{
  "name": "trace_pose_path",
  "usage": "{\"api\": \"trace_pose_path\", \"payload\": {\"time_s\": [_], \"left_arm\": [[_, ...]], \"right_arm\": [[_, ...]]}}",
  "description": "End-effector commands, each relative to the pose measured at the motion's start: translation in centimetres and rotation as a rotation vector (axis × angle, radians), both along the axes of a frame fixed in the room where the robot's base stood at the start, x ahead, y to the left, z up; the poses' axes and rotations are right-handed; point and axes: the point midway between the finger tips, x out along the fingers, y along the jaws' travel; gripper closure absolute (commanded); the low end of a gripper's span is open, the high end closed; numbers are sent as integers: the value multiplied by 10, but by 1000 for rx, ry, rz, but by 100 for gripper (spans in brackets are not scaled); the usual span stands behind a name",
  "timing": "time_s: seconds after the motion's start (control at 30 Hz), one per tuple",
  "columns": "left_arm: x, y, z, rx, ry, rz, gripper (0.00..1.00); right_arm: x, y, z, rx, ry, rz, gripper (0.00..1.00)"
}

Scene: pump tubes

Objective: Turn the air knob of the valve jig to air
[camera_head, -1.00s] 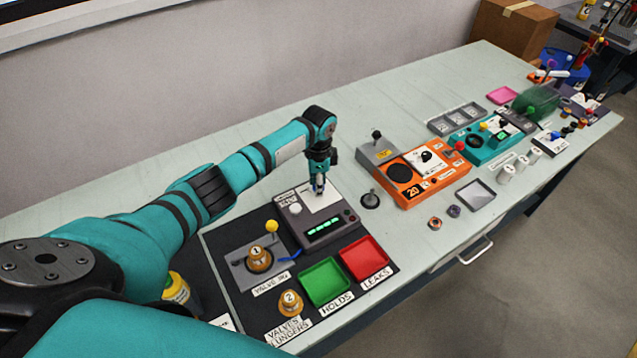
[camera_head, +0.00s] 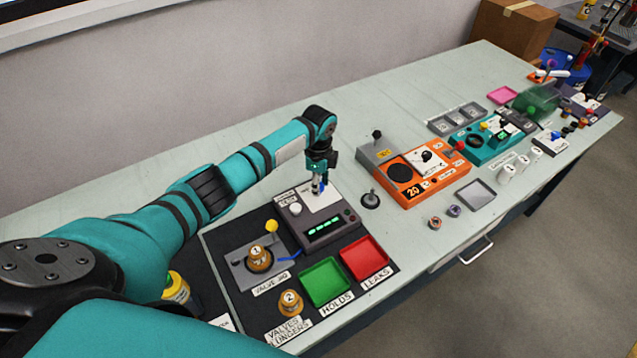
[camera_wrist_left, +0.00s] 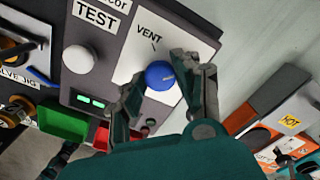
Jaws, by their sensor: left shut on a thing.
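The blue air knob (camera_wrist_left: 157,74) is on the white face plate of the grey tester box in the left wrist view. It has a pale pointer line, and the VENT label (camera_wrist_left: 149,34) is printed above it. The AIR label is not visible. My left gripper (camera_wrist_left: 156,78) has a finger on each side of the knob and is shut on it. In the head view, my left gripper (camera_head: 318,188) points down over the tester box (camera_head: 325,236). The valve jig (camera_head: 240,275), with a yellow-tipped lever (camera_head: 271,226), is to its left.
A white TEST button (camera_head: 295,208) and a lit green display (camera_head: 323,227) are on the box. A green tray (camera_head: 325,281) and a red tray (camera_head: 364,259) lie in front. An orange device (camera_head: 425,178) stands to the right. The bench behind is clear.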

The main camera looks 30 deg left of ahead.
Motion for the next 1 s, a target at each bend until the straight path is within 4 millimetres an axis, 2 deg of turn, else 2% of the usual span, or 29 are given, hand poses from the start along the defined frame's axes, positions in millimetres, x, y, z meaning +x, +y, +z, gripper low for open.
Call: {"api": "trace_pose_path", "payload": {"time_s": [0.1,0.13,0.3,0.57,0.67,0.77,1.0], "left_arm": [[2,0,2,1,-7,0,100],[2,0,2,1,-7,0,66],[2,0,2,0,-5,0,45],[1,0,2,0,-2,1,45],[1,0,8,0,-4,1,45],[2,1,22,0,-6,0,45],[2,1,74,1,-8,-1,45]], "right_arm": [[0,0,0,0,0,0,60],[0,0,0,0,0,0,60],[0,0,0,1,0,0,60],[0,3,0,3,1,-1,60],[0,2,0,3,0,-1,60],[0,2,0,2,-1,-1,60],[0,1,0,2,-1,-1,60]]}}
